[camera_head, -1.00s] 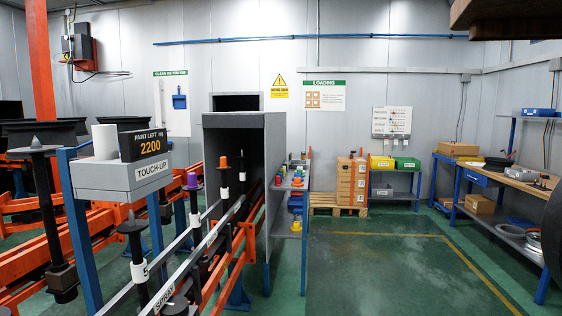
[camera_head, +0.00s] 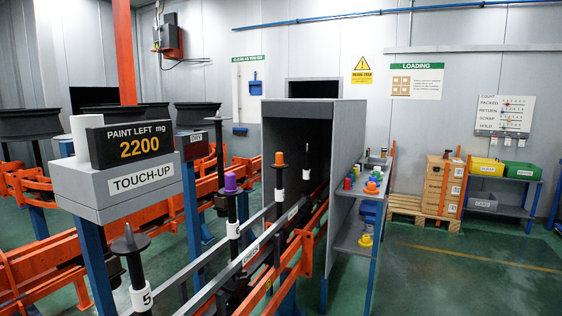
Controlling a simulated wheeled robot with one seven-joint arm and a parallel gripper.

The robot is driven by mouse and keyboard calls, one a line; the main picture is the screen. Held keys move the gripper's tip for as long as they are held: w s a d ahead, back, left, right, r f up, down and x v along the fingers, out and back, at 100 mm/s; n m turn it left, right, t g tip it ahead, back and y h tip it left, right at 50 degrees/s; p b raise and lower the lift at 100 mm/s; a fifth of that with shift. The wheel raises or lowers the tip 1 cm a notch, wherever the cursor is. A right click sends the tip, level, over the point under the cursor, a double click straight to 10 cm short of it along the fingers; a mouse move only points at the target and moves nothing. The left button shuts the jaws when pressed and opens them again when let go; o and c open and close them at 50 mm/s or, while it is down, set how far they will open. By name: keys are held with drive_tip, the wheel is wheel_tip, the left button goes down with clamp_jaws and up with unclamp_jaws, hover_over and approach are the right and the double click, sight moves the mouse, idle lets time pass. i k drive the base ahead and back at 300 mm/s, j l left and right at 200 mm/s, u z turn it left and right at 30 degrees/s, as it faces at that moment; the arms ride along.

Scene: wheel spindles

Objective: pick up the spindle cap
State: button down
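Several spindles stand along the rail in the middle. One bears a purple cap (camera_head: 230,183) and one farther back bears an orange cap (camera_head: 279,159). A nearer spindle labelled 5 has a dark pointed top (camera_head: 130,241). More small coloured caps sit on the side shelves of the grey booth, among them an orange one (camera_head: 371,188) on the upper shelf and a yellow one (camera_head: 365,240) on the lower shelf. I cannot tell which cap the task means. My gripper is not in view.
A grey touch-up stand (camera_head: 130,190) with a paint display reading 2200 stands at the near left. The grey booth (camera_head: 345,130) encloses the far rail. Boxes (camera_head: 443,185) stand on a pallet at the right. The green floor (camera_head: 450,285) at the lower right is clear.

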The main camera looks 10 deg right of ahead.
sight(279, 156)
drive_tip(key=i+l+z, duration=0.15)
drive_tip(key=i, duration=0.65)
drive_tip(key=i+z, duration=0.1)
drive_tip(key=i, duration=0.7)
drive_tip(key=i+j+z, duration=0.15)
drive_tip(key=i, duration=0.65)
drive_tip(key=i+j+z, duration=0.15)
drive_tip(key=i, duration=0.65)
